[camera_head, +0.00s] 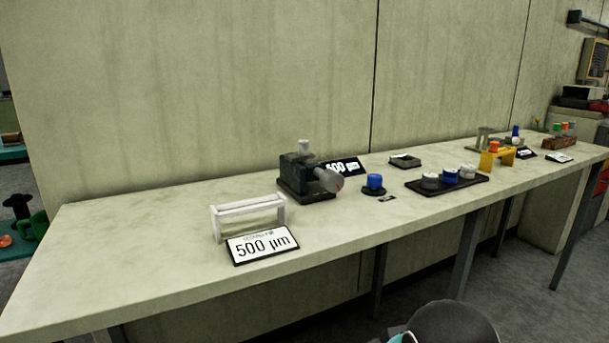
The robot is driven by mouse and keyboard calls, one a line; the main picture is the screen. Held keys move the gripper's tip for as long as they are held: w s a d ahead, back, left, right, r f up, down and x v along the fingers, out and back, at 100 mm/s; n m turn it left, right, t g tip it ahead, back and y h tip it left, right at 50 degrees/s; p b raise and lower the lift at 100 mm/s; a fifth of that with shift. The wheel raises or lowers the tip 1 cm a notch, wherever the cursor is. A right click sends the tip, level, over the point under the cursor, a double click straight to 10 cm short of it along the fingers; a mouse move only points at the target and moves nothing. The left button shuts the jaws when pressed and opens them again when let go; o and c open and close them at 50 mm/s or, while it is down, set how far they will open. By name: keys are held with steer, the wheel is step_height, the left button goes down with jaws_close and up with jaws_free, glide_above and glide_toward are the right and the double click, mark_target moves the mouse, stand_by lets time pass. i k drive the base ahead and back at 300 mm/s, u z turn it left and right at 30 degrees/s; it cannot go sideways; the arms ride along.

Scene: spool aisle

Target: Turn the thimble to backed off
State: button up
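A small dark green device (295,174) with a black base stands on the long bench, left of the middle. A grey rounded knob (328,180), which looks like the thimble, sticks out from its front right side and has a small red mark. A pale cylinder tops the device. A black display (343,167) behind it shows a number ending in 00, partly hidden by the device. The thimble's exact setting cannot be read.
A white frame (248,216) and a "500 µm" sign (262,245) stand front left of the device. A blue-topped knob (374,182), a black tray (447,182) of spools and a yellow stand (496,157) sit to its right. The bench's left end is clear.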

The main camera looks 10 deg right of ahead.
mark_target(330, 180)
steer(key=z, duration=1.9)
steer(key=k, duration=0.95)
steer(key=u, duration=1.9)
